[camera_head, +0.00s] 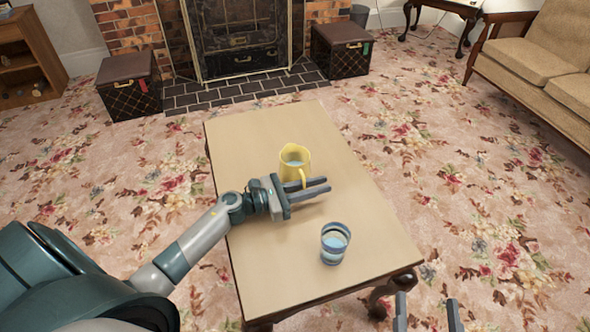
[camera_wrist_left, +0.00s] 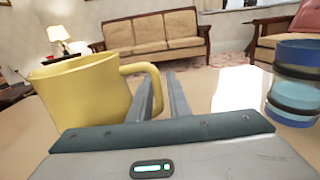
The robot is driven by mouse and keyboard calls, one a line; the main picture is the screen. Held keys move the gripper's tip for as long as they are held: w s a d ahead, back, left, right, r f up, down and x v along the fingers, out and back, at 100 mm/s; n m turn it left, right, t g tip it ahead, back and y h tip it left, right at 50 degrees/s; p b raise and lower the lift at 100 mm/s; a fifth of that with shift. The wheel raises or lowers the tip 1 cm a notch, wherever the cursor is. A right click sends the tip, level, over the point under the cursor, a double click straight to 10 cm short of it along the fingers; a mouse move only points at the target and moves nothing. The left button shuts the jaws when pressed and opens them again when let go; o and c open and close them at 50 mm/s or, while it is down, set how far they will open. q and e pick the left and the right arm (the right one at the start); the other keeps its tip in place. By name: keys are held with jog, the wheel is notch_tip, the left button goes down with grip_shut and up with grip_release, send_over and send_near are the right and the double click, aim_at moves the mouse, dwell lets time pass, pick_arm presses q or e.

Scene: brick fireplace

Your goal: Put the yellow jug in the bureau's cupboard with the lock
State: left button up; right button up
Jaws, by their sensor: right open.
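In the left wrist view the handle is close to the left finger, and nothing shows between the fingers (camera_wrist_left: 167,85). I cannot tell whether they touch. My right gripper (camera_head: 427,312) is open and empty at the bottom edge. No cupboard with a lock can be made out.
A blue-striped glass (camera_head: 335,245) stands on the table (camera_head: 275,275), nearer than the jug. A wooden shelf unit (camera_head: 28,55) is at the upper left. Two dark chests (camera_head: 130,88) flank the fireplace (camera_head: 240,50). A sofa (camera_head: 545,60) is at the right. Carpet around the table is clear.

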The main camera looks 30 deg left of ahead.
dwell(0.4)
pick_arm(q)
grip_shut()
dwell(1.3)
